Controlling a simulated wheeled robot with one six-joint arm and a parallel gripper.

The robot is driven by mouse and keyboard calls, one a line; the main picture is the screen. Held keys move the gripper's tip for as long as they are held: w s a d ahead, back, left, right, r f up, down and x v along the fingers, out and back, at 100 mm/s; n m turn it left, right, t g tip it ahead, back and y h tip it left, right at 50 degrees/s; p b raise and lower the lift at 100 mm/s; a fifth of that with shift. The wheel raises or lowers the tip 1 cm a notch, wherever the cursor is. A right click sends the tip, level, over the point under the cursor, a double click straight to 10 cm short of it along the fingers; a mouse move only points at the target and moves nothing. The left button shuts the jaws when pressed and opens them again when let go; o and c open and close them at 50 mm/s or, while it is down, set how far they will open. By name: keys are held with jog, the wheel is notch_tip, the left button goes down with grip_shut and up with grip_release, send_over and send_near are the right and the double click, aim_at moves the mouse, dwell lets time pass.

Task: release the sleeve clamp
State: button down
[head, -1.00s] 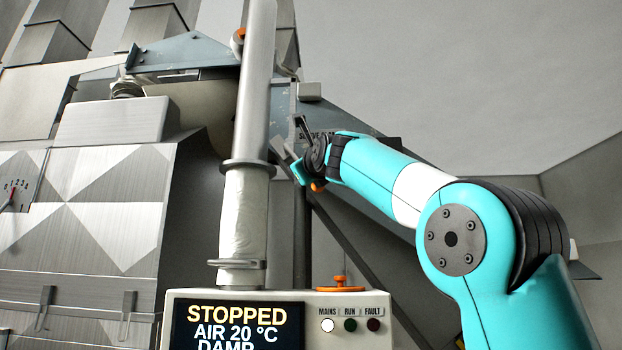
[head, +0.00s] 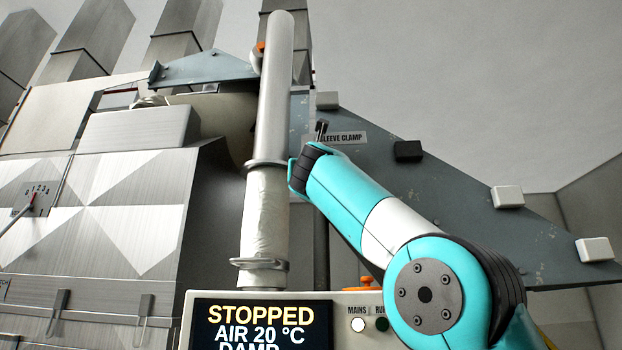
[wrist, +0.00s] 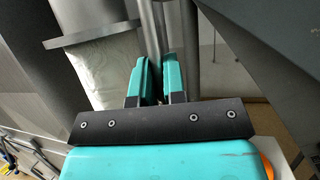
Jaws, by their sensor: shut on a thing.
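The label SLEEVE CLAMP (head: 342,138) is on the grey-blue panel behind my gripper. A pale fabric sleeve (head: 265,215) hangs on the upright pipe, with a dark collar (head: 263,164) at its top and a metal band (head: 260,263) at its foot. My gripper (head: 296,176) is just right of the collar. In the wrist view its two teal fingers (wrist: 158,78) are close together, shut on a narrow part between them, which seems to be the clamp's lever. The gripped part is mostly hidden. The sleeve shows left of the fingers in the wrist view (wrist: 105,75).
The control box (head: 270,325) below reads STOPPED, AIR 20 °C, DAMP. An orange knob (head: 358,283) sits on its top, partly behind my arm. The panel carries a black block (head: 408,151) and white blocks (head: 508,196) to the right. The dryer body (head: 110,220) fills the left.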

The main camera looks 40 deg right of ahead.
jog(key=shift+w+f, duration=0.15)
jog(key=c, duration=1.2)
grip_release()
jog(key=shift+a, duration=0.1)
jog(key=shift+b+v, duration=4.5)
jog(key=shift+v, duration=4.2)
